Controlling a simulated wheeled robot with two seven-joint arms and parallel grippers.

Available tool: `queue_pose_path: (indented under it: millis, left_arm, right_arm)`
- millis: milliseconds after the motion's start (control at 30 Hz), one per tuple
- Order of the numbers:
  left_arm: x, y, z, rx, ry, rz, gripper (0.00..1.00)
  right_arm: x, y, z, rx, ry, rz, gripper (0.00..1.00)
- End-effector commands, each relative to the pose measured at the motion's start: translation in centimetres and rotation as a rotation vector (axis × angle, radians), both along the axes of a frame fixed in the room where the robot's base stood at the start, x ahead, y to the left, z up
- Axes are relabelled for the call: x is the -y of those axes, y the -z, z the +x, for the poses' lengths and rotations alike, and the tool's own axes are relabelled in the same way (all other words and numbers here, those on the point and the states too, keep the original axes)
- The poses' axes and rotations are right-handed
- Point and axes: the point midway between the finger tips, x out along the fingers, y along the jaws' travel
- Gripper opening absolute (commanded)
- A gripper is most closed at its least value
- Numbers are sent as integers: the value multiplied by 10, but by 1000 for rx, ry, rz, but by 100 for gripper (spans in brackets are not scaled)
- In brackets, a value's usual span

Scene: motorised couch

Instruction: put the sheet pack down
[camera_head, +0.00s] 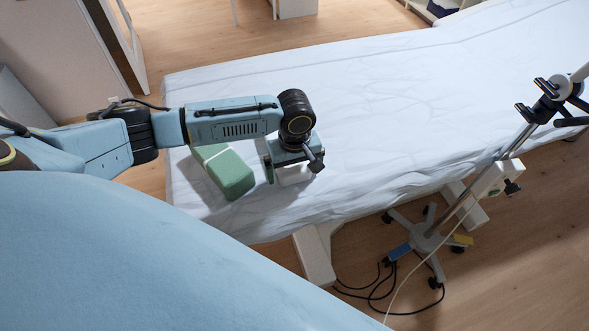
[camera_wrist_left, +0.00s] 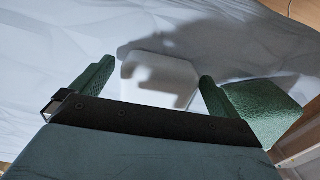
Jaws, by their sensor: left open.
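A white pack (camera_head: 296,177), which I take to be the sheet pack, appears to lie on the white-covered couch (camera_head: 400,110) under my left gripper (camera_head: 290,166). In the left wrist view the white pack (camera_wrist_left: 160,82) sits between the two green fingers of the left gripper (camera_wrist_left: 157,70). The fingers are apart, with a visible gap on each side of the pack. Part of the pack is hidden by the gripper body. My right gripper is not in view.
A green block (camera_head: 226,172) with a pale band lies on the couch just left of the gripper; it also shows in the left wrist view (camera_wrist_left: 265,108). A wheeled stand (camera_head: 428,238) with cables stands by the couch's near side. The couch is clear to the right.

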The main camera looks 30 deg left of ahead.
Motion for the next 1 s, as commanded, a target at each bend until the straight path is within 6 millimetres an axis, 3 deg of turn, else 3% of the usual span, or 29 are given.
queue_pose_path:
  millis: [500, 700, 1000]
  left_arm:
    - [1, -101, 0, 2, -1, -1, 100]
    - [1, -117, 0, 0, -1, -1, 100]
    - [1, -117, 0, -1, -1, -1, 100]
  right_arm:
    - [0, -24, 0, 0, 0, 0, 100]
    - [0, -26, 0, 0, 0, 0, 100]
    - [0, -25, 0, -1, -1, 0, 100]
